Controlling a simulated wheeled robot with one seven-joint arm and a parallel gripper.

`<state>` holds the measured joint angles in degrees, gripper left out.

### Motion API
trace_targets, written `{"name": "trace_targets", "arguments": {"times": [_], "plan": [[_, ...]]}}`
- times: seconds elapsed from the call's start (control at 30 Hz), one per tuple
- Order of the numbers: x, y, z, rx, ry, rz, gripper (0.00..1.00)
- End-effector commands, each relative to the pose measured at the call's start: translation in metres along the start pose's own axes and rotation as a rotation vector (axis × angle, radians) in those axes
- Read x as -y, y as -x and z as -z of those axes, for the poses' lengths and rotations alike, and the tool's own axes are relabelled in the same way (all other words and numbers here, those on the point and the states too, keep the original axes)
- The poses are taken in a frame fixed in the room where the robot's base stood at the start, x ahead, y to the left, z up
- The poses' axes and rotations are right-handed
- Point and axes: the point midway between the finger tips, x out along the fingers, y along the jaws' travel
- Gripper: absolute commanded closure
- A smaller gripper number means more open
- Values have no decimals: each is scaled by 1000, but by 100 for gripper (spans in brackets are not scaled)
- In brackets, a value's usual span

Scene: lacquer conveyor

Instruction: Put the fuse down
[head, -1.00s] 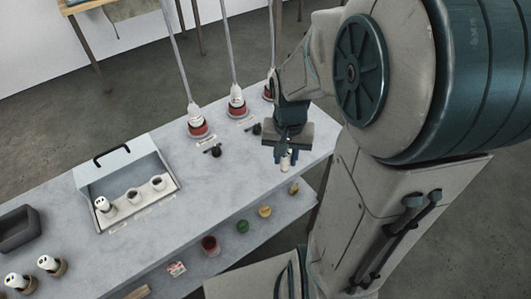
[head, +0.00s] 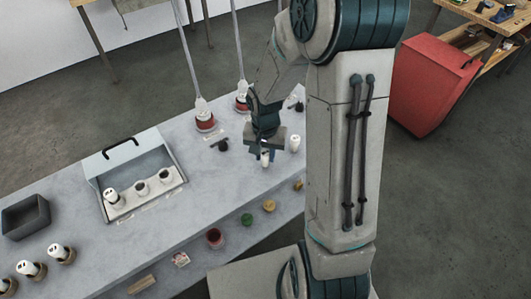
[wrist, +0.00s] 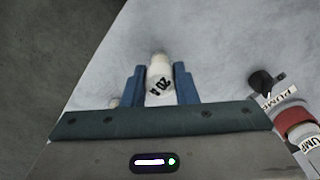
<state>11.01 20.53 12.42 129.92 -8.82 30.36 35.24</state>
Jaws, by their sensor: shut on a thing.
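My gripper (head: 265,157) is shut on a white fuse (wrist: 160,78), which shows between the blue fingers in the wrist view with a dark "20 A" mark. In the head view the held fuse (head: 266,158) is over the right part of the grey bench (head: 190,205). I cannot tell whether its lower end touches the bench. Another white fuse-like cylinder (head: 294,143) stands on the bench just right of my gripper.
An open fuse box (head: 118,213) has a fuse in its left socket and two empty-looking sockets. Several fuses (head: 30,269) and a dark bin (head: 25,217) are at the left. Red-based pump fittings (head: 205,121) line the back.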

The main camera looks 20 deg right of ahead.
Motion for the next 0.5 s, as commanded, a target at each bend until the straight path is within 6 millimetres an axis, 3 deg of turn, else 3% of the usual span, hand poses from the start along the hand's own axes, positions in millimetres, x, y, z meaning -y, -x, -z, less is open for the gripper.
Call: {"name": "trace_targets", "arguments": {"times": [0.47, 0.5], "plan": [[0, -10, 0, 0, 0, 0, 100], [0, -9, 0, -1, 0, 0, 66]]}}
